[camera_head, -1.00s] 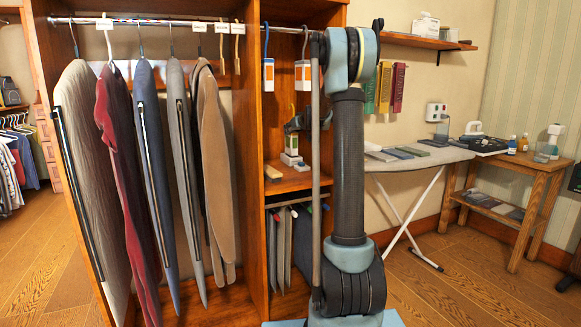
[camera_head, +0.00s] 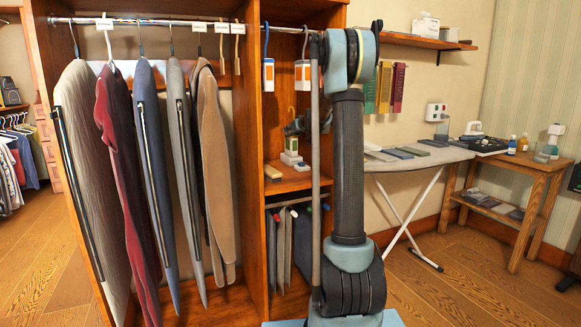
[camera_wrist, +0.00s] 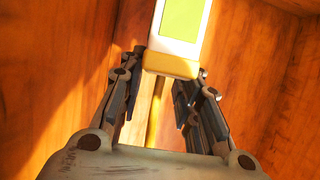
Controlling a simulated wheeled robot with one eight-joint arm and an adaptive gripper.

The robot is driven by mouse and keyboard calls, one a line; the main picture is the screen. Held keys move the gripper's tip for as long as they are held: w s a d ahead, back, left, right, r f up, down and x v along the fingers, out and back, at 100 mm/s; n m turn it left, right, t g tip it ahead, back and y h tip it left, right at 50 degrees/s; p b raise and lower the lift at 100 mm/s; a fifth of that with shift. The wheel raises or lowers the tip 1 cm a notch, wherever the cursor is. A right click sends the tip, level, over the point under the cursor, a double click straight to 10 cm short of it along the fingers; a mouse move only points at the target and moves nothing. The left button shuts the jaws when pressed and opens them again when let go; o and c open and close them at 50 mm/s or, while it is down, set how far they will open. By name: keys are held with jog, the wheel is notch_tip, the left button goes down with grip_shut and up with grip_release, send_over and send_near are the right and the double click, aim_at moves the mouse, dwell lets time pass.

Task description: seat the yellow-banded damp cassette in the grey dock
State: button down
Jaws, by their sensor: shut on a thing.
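The yellow-banded damp cassette (camera_wrist: 172,62) is at the top middle of the wrist view. It has a white body, a green panel, a yellow band and a yellow stem running down between my fingers. My gripper (camera_wrist: 157,98) is shut on it around the stem. In the head view my gripper (camera_head: 295,127) is partly hidden behind my arm, inside the wardrobe's narrow bay. The cassette (camera_head: 291,144) shows small and pale there, below a yellow hook. A pale grey block beneath it, on the shelf, looks like the dock (camera_head: 292,160); whether they touch is unclear.
Two white cases (camera_head: 268,73) hang from the rail above. A tan block (camera_head: 272,172) lies on the shelf (camera_head: 290,184). Wooden walls stand close on both sides in the wrist view. Coats (camera_head: 180,150) hang in the left bay. An ironing board (camera_head: 415,159) stands right.

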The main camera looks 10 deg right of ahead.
jog(key=shift+f, duration=1.25)
jog(key=c, duration=1.1)
grip_release()
